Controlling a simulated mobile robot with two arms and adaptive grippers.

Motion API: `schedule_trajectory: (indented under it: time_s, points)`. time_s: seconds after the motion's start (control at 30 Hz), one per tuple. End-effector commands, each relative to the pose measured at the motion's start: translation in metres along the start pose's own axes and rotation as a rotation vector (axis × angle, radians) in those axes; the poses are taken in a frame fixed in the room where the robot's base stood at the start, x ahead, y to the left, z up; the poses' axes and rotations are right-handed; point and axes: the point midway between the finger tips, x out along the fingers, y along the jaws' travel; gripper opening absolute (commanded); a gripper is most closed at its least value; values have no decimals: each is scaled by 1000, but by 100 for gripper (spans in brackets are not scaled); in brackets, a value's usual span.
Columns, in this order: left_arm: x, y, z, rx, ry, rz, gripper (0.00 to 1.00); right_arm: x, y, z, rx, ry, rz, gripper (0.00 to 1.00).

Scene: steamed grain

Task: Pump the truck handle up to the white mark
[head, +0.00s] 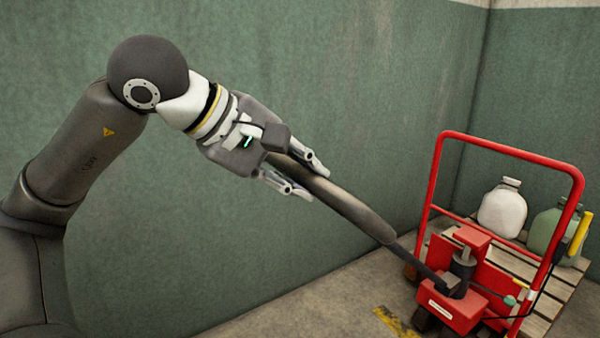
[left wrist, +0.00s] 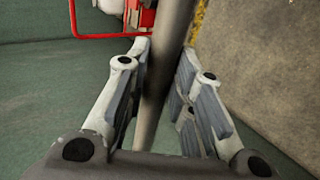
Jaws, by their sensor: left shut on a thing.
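The truck (head: 459,300) is red, with an upright red tube frame, and stands at the lower right of the head view. Its long grey-brown handle (head: 355,212) slopes up and left from a dark rod at the red base. My left gripper (head: 308,178) is shut around the upper part of the handle. In the left wrist view the handle (left wrist: 165,70) runs between the two fingers of my left gripper (left wrist: 160,85). I cannot make out a white mark in either view. My right gripper is not in view.
A wooden pallet (head: 545,303) sits on the truck, with a white jug (head: 502,210) and a green jug (head: 545,228) on it. A yellow object (head: 580,238) is at the frame's right side. Green walls (head: 330,80) stand close behind. A yellow floor stripe (head: 395,321) lies in front.

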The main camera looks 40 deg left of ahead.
Motion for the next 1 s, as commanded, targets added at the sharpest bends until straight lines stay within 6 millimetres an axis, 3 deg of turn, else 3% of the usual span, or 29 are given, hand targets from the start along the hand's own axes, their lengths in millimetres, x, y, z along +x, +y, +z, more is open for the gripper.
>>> schedule_trajectory:
  time_s: [0.17, 0.2, 0.33, 0.73, 1.0]
  points:
    - [-1, 0, -1, 0, 4, -1, 0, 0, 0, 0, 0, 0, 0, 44]
    - [-1, 0, -1, 0, 4, 0, 26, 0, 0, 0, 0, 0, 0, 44]
    - [-1, 0, -1, 0, 3, 0, 43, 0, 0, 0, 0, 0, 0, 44]
    - [-6, 0, 0, 0, 3, 1, 44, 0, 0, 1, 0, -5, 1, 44]
    - [-54, 2, -1, -1, 3, 6, 44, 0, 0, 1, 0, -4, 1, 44]
